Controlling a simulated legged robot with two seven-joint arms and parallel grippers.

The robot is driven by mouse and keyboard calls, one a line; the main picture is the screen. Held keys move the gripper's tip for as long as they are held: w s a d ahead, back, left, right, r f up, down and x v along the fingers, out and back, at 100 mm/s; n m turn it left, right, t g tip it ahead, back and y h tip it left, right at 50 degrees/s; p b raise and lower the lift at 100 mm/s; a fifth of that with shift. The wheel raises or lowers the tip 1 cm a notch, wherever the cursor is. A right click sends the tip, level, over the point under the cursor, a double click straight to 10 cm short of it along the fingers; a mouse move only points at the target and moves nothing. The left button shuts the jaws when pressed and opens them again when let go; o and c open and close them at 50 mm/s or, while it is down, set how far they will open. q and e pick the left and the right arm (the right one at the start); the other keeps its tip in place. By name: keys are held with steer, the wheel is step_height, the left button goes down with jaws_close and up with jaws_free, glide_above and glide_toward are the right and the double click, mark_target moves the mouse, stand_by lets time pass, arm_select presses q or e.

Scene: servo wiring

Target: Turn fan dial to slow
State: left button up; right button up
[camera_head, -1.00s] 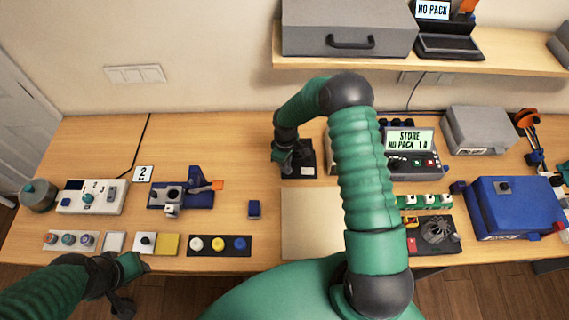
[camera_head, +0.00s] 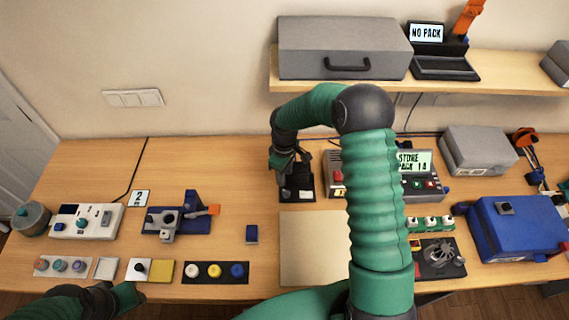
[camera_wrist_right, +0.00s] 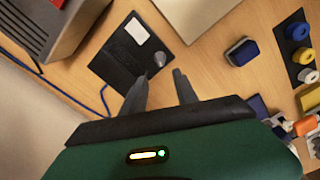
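A dark fan unit (camera_head: 440,256) with a round grey fan stands at the right front of the table in the head view, its left side close to my right arm. I cannot make out a fan dial or its setting. My right gripper (camera_head: 284,166) is far from it, above the back left of a black plate (camera_head: 297,191). In the right wrist view my right gripper (camera_wrist_right: 160,82) is open, with nothing between its fingertips; a small grey knob on the plate lies just beyond them. My left gripper (camera_head: 124,296) is low at the left front, too unclear to read.
A console with a screen (camera_head: 418,168) stands behind my right arm. A bare beige mat (camera_head: 310,250) lies front centre. A shelf (camera_head: 450,85) overhangs the back.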

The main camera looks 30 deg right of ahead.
step_height(320, 180, up, 8)
steer(key=shift+b, duration=0.45)
steer(key=shift+d+r, duration=0.1)
